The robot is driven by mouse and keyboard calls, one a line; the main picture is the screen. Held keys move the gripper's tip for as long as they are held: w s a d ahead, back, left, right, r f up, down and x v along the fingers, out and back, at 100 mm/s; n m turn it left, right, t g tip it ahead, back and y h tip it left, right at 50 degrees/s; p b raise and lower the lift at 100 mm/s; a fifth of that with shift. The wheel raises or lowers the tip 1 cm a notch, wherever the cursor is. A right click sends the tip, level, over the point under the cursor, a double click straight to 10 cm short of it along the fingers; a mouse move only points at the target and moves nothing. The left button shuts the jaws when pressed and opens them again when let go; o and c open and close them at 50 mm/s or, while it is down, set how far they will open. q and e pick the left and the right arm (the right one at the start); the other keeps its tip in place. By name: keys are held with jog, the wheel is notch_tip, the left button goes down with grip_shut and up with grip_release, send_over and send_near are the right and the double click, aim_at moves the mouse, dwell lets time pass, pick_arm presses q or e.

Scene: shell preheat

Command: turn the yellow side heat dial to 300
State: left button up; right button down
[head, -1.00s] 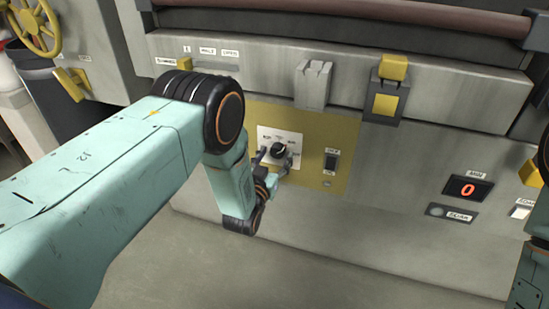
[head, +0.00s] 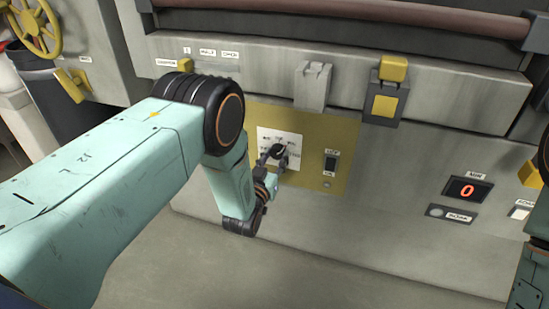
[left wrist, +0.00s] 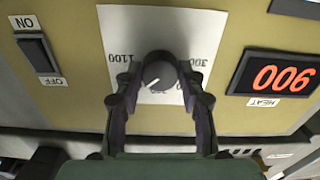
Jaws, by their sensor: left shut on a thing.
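The heat dial (head: 278,151) is a round black knob on a white scale plate on the yellow panel. In the left wrist view the dial (left wrist: 159,71) sits between the two fingertips. That view is upside down; 1100 and 300 can be read at the upper left and right of the scale (left wrist: 135,20). The dial's white mark points to the lower left there, away from 300. The heat display (left wrist: 276,78) reads 900 when turned upright. My left gripper (head: 273,158) is shut on the dial, one finger on each side. My right gripper is out of view.
A black rocker switch (head: 330,163) is beside the dial on the yellow panel (head: 318,125). A grey latch (head: 313,85) and a yellow button (head: 385,104) are above. A red display reading 0 (head: 467,189) is on the right. The floor in front is bare.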

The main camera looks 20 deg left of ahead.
pick_arm(q)
jog(key=n, duration=0.4)
jog(key=shift+p, duration=0.35)
jog(key=n, duration=0.3)
jog(key=shift+d+n+p, duration=0.1)
jog(key=shift+n+p, duration=0.2)
jog(key=shift+n, duration=0.1)
jog(key=n, duration=0.4)
jog(key=shift+p, duration=0.35)
jog(key=n, duration=0.4)
jog(key=n+p, duration=0.1)
jog(key=n, duration=0.2)
jog(key=shift+r+n, duration=0.1)
jog(key=shift+n, duration=0.2)
jog(key=n, duration=0.3)
jog(key=shift+n, duration=0.3)
jog(key=n+p, duration=0.1)
jog(key=n, duration=0.4)
jog(key=shift+n, duration=0.7)
jog(key=o, duration=1.2)
jog(key=shift+r, duration=0.1)
jog(key=shift+c, duration=0.2)
